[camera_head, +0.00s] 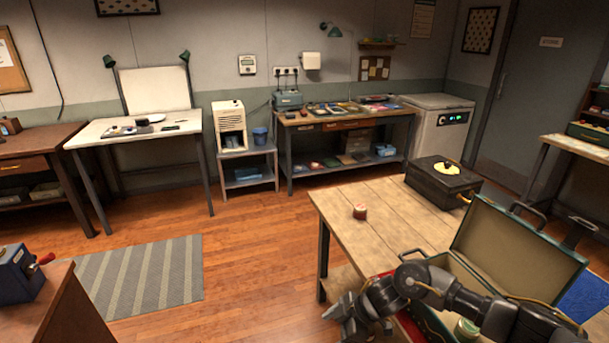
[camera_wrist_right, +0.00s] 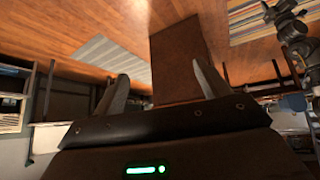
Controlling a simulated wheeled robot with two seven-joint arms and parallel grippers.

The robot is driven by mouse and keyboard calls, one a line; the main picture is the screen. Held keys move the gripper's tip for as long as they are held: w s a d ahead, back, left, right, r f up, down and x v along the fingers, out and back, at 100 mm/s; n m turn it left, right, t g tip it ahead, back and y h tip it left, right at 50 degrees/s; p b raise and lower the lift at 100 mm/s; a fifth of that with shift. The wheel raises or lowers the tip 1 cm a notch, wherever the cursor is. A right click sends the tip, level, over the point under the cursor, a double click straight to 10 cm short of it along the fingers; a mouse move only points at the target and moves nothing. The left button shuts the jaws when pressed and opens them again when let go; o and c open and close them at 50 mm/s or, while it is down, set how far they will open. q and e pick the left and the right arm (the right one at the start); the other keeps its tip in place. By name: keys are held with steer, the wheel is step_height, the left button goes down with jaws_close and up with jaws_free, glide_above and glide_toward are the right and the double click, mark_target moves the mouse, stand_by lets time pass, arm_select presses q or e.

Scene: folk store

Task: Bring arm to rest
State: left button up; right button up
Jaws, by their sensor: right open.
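My right arm comes in from the lower right in the head view and reaches left past the open green case (camera_head: 522,245) and the front of the wooden table. Its gripper (camera_head: 347,318) is at the left end of the arm, near the bottom edge, over the table's near left corner or the floor beside it. In the right wrist view the two fingers of this gripper (camera_wrist_right: 160,88) stand wide apart with nothing between them. My left gripper is not seen in the head view.
A jar (camera_head: 466,328) shows by the arm in the green case. A striped rug (camera_head: 140,275) and open floor lie left.

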step_height(320, 180, down, 16)
steer(key=r+m+t+y, duration=0.1)
steer(key=m+t, duration=0.3)
steer(key=m, duration=0.3)
steer(key=s+d+f+m+h, duration=0.1)
steer(key=s+d+f+m, duration=0.1)
steer(key=s+d+f, duration=0.4)
steer(key=s+d+f+m+h, duration=0.15)
steer(key=s+f, duration=0.25)
steer(key=f, duration=0.4)
steer(key=s+d+f+m+g+h, duration=0.1)
steer(key=s+d+f, duration=0.3)
steer(key=s, duration=0.8)
steer(key=s+d+f+m+g+h, duration=0.1)
steer(key=s+d+f+m+h, duration=0.1)
steer(key=s, duration=1)
steer(key=s+d+f+m+g+h, duration=0.1)
steer(key=s+d+f+m+h, duration=0.1)
steer(key=s+d+f, duration=0.5)
steer(key=s+f+h, duration=0.1)
steer(key=s, duration=0.5)
steer(key=shift+f+g, duration=0.35)
steer(key=shift+g, duration=0.05)
steer(key=shift+s, duration=0.1)
